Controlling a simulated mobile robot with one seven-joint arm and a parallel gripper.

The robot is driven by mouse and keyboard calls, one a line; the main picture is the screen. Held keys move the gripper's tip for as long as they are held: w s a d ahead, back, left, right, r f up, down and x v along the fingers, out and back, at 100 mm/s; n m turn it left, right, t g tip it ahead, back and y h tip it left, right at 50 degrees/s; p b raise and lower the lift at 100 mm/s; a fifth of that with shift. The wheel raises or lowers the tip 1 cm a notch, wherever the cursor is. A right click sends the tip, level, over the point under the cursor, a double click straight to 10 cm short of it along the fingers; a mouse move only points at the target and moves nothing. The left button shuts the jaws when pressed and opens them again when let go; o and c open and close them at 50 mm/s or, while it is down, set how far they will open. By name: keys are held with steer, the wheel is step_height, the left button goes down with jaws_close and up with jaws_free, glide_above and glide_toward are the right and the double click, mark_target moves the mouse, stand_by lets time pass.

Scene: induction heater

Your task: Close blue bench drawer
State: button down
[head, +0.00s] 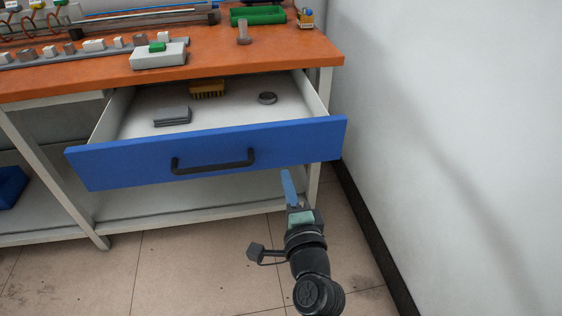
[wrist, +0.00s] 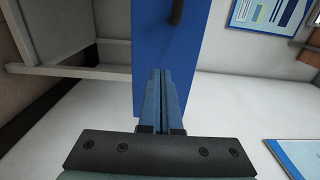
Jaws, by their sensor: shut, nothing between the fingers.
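The blue bench drawer (head: 120,166) is pulled out from under the orange bench top in the head view. Its black handle (head: 213,169) is at the middle of the blue front. My gripper (head: 287,175) is shut and empty, in front of the right part of the drawer front, right of the handle. In the wrist view the shut fingers (wrist: 160,75) point at the blue drawer front (wrist: 176,55), with the handle (wrist: 177,12) at the top edge. I cannot tell whether the fingertips touch the front.
Inside the drawer are a yellow-brown brush (head: 207,90), a dark ring (head: 267,98) and a grey block (head: 172,116). The orange bench top (head: 215,68) holds several parts. A white wall (head: 450,130) stands close on the right. A blue bin (head: 10,187) is on the lower shelf.

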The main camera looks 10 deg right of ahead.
mark_target(278, 152)
steer(key=w+b, duration=0.1)
steer(key=w, duration=0.5)
steer(key=shift+w+b, duration=0.3)
steer(key=shift+b, duration=0.05)
